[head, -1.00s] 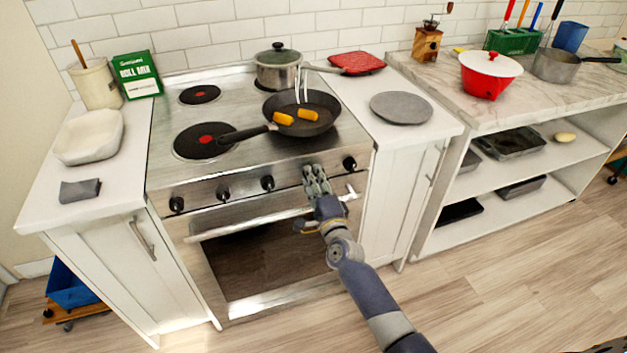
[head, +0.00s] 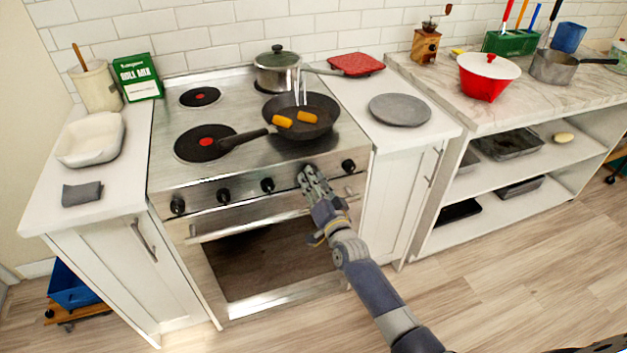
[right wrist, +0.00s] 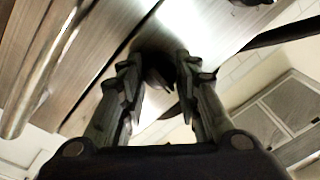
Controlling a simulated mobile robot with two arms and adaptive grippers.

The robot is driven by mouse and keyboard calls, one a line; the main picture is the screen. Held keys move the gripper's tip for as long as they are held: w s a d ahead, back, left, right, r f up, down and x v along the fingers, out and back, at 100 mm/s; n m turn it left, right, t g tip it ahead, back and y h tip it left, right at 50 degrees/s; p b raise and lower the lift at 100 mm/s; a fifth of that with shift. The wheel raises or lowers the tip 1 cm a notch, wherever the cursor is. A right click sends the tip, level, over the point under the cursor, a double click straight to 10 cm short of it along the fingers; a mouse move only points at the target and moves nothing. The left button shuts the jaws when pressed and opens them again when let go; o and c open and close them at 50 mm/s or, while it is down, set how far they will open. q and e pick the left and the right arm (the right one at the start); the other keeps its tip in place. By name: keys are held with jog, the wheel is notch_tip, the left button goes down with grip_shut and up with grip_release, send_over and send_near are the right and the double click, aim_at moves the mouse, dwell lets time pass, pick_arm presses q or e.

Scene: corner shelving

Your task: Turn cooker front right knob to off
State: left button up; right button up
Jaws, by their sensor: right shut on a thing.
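The steel cooker (head: 255,160) stands at centre in the head view. Its front panel carries a row of black knobs; three (head: 223,195) show left of my gripper and one, the rightmost knob (head: 348,166), is free to its right. My right gripper (head: 306,175) is at the panel, shut on a knob that its fingers mostly hide. In the right wrist view the dark held knob (right wrist: 157,78) shows between the two fingers (right wrist: 158,85). I cannot read its setting. My left gripper is not in view.
A frying pan (head: 320,122) with two yellow pieces sits on the front right burner, its handle pointing left. A lidded pot (head: 277,75) stands behind. The oven door handle (head: 250,223) runs just below the knobs. Counters flank the cooker; the floor at right is clear.

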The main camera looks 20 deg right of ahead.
jog(key=shift+n, duration=0.8)
jog(key=o, duration=1.1)
jog(key=shift+c, duration=0.2)
jog(key=s, duration=1.2)
jog(key=shift+d+f, duration=0.4)
jog(key=shift+d, duration=0.05)
jog(key=shift+f, duration=0.1)
